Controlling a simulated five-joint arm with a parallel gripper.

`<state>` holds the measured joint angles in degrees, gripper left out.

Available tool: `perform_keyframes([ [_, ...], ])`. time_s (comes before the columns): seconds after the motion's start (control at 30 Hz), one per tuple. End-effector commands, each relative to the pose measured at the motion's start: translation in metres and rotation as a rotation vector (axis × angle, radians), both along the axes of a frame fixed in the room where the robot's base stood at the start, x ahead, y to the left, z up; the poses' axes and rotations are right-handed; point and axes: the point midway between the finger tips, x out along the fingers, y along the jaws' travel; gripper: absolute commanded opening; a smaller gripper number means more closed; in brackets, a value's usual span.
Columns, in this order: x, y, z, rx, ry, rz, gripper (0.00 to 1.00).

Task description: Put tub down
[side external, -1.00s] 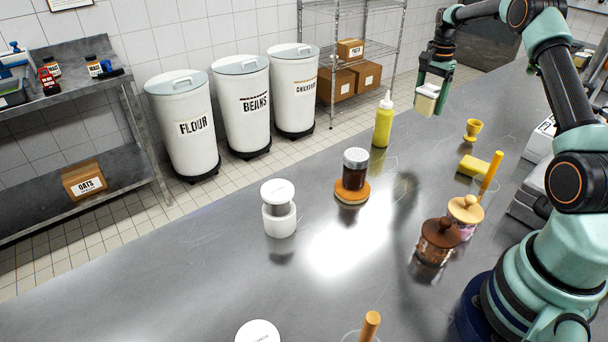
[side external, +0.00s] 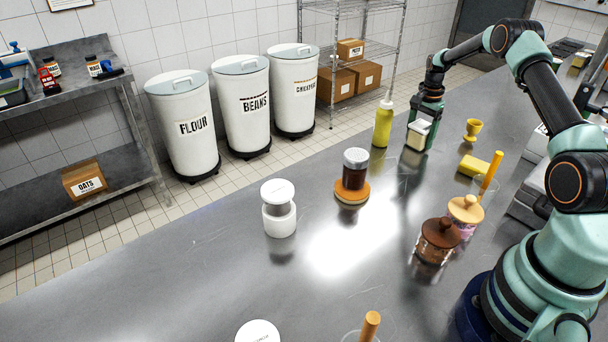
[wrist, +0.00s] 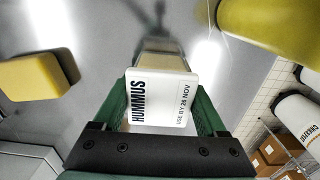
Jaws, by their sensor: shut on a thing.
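The tub (side external: 417,135) is a small pale container. In the wrist view its white lid (wrist: 161,97) reads "HUMMUS" and "USE BY 26 NOV". My gripper (side external: 420,138) is shut on the tub, with green fingers on both sides of it; it also shows in the wrist view (wrist: 163,110). The tub is low over the steel counter (side external: 230,260), just right of the yellow squeeze bottle (side external: 383,125). I cannot tell whether its base touches the counter.
Lidded jars (side external: 437,242) are nearer the front. Bare counter lies between the tub and these jars.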

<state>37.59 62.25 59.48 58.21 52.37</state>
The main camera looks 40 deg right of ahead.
Motion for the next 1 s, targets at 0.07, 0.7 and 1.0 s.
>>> perform_keyframes([
  [0.07, 0.0, 0.0, 0.001, -0.001, -0.001, 0.0, 0.07],
  [0.7, 0.001, -0.001, 0.013, -0.002, -0.002, 0.0, 1.0],
  [1.0, 0.001, -0.001, 0.074, -0.003, -0.003, 0.0, 1.0],
])
